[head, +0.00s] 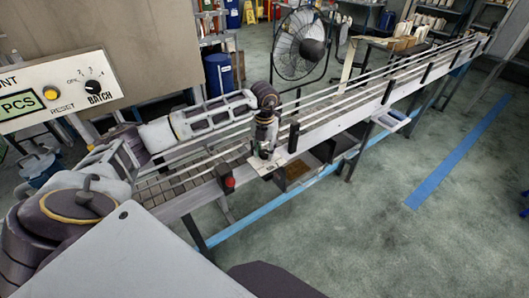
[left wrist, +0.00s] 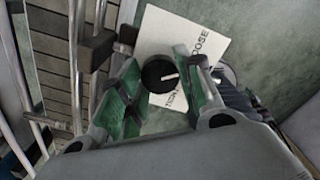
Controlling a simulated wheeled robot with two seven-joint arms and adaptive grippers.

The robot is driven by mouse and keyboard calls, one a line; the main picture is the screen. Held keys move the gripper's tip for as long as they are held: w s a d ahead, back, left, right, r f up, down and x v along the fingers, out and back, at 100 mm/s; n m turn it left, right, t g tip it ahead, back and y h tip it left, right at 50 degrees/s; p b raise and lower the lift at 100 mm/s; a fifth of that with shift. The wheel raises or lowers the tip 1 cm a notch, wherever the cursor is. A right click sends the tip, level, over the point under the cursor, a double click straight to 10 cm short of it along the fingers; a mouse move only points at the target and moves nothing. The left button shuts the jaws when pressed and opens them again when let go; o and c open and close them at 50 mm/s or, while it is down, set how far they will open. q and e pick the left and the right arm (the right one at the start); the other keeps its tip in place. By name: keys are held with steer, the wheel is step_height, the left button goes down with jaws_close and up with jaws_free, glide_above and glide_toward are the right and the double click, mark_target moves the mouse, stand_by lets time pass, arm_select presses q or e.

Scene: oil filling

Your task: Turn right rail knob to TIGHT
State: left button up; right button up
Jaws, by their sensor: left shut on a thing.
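In the left wrist view, the round black rail knob (left wrist: 158,75) sits on a white label plate (left wrist: 185,32) and has a white pointer line. The plate reads LOOSE at the upper right and a second, partly blurred word, apparently TIGHT, below. The pointer aims right, between the two words. My left gripper (left wrist: 160,82) has its green-padded fingers on both sides of the knob and is shut on it. In the head view, my left gripper (head: 264,150) points down over the plate (head: 277,165) at the conveyor's near side, hiding the knob. My right gripper is not in view.
The conveyor (head: 340,98) with its metal rails runs from lower left to upper right. A red button (head: 229,183) is on its near side. A panel (head: 60,90) with a BATCH dial stands at left, and a fan (head: 300,45) stands behind. The floor at right is clear.

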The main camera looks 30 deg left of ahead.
mark_target(264, 152)
arm_select(q)
steer(key=m+b, duration=0.3)
steer(key=m, duration=0.1)
steer(key=shift+f+m, duration=0.1)
steer(key=shift+m, duration=0.2)
steer(key=m+b, duration=0.2)
steer(key=m, duration=0.2)
steer(key=shift+m+b, duration=0.3)
steer(key=shift+b, duration=0.1)
steer(key=shift+m+b, duration=0.4)
steer(key=shift+m, duration=0.4)
steer(key=shift+m+b, duration=0.35)
steer(key=shift+m, duration=0.45)
steer(key=m+b, duration=0.1)
steer(key=m, duration=0.2)
steer(key=shift+m+b, duration=0.3)
steer(key=shift+m, duration=0.2)
steer(key=o, duration=1)
steer(key=shift+o, duration=0.2)
steer(key=shift+r, duration=0.85)
step_height(264, 152, up, 10)
steer(key=shift+r, duration=0.25)
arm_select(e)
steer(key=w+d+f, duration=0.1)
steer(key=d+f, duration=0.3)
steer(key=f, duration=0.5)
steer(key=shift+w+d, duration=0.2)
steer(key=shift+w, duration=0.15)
